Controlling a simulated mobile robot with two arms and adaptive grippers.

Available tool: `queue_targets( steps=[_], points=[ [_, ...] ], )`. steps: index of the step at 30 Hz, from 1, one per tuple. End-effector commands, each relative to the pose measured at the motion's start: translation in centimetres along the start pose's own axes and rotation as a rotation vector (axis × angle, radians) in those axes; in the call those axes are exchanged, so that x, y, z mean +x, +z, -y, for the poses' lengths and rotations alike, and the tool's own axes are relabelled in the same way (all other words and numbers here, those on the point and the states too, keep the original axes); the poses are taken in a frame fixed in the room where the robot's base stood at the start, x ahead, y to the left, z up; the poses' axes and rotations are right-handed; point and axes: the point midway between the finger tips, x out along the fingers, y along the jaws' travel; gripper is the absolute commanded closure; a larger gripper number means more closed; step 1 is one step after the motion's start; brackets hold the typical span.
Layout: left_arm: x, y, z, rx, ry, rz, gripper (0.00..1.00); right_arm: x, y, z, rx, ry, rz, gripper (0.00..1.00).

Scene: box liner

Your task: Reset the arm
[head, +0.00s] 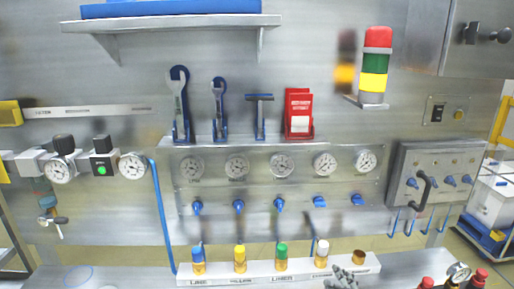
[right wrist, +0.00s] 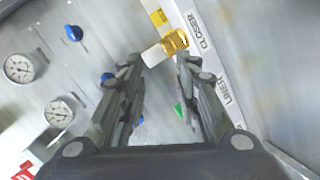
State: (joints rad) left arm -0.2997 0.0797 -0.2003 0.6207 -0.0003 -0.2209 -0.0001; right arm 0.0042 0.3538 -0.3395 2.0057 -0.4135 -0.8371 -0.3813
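My right gripper (head: 345,278) shows in the head view at the bottom edge, just in front of the white ledge (head: 222,280) and below the white-capped fitting (head: 321,253). In the right wrist view my right gripper (right wrist: 158,62) has its two fingers spread apart. The white-capped fitting with a gold body (right wrist: 174,42) appears beyond and between the fingertips, with no visible grip on it. My left gripper is not in view.
Blue (head: 198,262), yellow (head: 240,260) and green (head: 281,257) capped fittings stand along the ledge. Gauges and blue valves line the panel above. Wrenches hang higher. A signal light (head: 375,65) and control box (head: 437,173) are at right. Red-topped parts (head: 477,277) stand at bottom right.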

Motion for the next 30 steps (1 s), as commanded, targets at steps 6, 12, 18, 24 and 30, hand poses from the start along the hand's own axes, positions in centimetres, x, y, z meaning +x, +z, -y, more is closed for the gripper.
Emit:
queue_targets(
  steps=[6, 12, 18, 24, 30],
  points=[
    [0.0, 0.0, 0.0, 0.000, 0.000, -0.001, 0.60, -9.5, 5.8, 10.1, 0.434, -0.320, 0.283, 0.70],
    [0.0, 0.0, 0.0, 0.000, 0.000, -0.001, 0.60, -16.9, 8.2, 14.9, 0.652, -0.499, 0.483, 0.70],
    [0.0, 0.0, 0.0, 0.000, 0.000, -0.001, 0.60, -23.4, 9.2, 17.8, 0.795, -0.629, 0.646, 0.70],
    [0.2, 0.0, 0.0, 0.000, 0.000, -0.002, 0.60, -24.5, 10.3, 20.7, 0.838, -0.682, 0.720, 0.70],
    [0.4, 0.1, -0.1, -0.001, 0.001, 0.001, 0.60, -22.3, 11.8, 24.6, 0.830, -0.693, 0.733, 0.70]
  ],
)
